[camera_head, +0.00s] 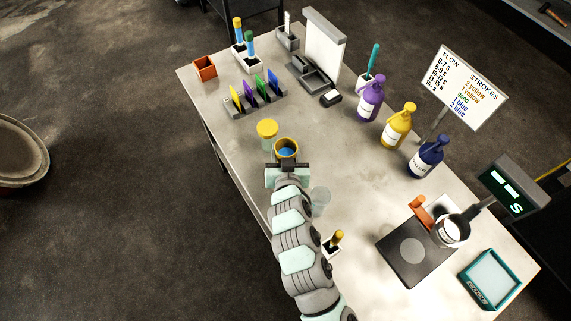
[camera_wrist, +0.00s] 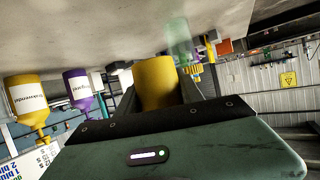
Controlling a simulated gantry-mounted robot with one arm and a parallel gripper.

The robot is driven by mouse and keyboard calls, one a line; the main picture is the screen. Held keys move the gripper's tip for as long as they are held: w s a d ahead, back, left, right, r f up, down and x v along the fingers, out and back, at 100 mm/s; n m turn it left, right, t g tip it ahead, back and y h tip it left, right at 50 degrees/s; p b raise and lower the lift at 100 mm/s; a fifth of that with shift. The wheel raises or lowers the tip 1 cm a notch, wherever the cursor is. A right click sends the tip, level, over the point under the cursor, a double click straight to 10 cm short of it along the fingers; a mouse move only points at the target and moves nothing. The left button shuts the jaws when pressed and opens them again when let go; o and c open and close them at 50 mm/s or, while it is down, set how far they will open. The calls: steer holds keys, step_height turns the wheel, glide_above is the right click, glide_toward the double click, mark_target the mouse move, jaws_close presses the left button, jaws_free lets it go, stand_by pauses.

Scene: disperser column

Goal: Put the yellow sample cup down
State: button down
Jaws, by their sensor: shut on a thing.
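In the wrist view the yellow cup (camera_wrist: 155,82) sits between the two fingers of my gripper (camera_wrist: 158,95). I cannot tell whether its base touches the table. A clear jar with a yellow lid (camera_head: 267,130) stands just beyond it, to the left.
A clear cup (camera_head: 320,196) stands right of my arm. Purple (camera_head: 371,95), yellow (camera_head: 398,126) and blue (camera_head: 427,155) pump bottles line the far right side. A rack of coloured cards (camera_head: 257,93) stands at the back left. Bare table lies right of the held cup.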

step_height(320, 180, down, 7)
steer(key=shift+f+b, duration=0.15)
steer(key=shift+b, duration=0.15)
steer(key=shift+f, duration=0.15)
steer(key=c, duration=0.7)
jaws_free()
steer(key=shift+c, duration=0.2)
